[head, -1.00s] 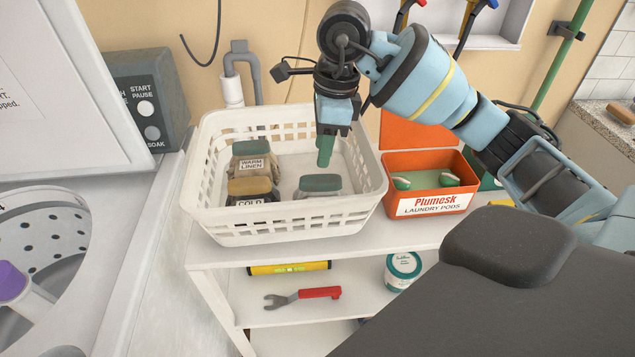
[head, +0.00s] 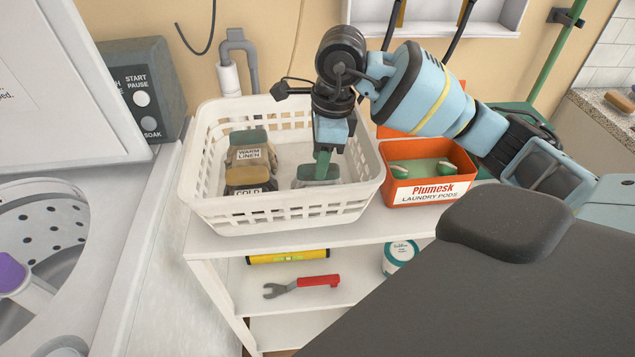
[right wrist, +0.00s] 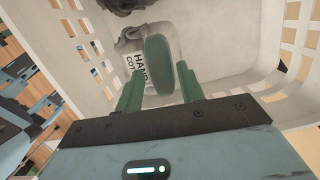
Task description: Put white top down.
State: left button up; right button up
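The white top (head: 62,85), a washer lid, stands raised at the upper left of the head view, partly cut off by the frame. Below it the washer's drum (head: 48,228) is open, with a purple-capped post (head: 14,277) inside. My right gripper (head: 323,172) points down into the white basket, away from the lid. In the right wrist view, its green fingers (right wrist: 158,88) are open on either side of a green-topped bag (right wrist: 158,62) labelled "HAND COT…", with small gaps visible. My left gripper is not in view.
The white basket (head: 285,214) also holds bags labelled "WARM LINEN" (head: 249,154) and "COLD" (head: 247,186). An orange laundry pods box (head: 428,189) stands right of it. The control box (head: 145,88) is behind the lid. A wrench (head: 303,286) lies on the lower shelf.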

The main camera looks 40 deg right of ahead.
jog(key=shift+w+a+f, duration=0.1)
jog(key=shift+f, duration=1.1)
grip_shut()
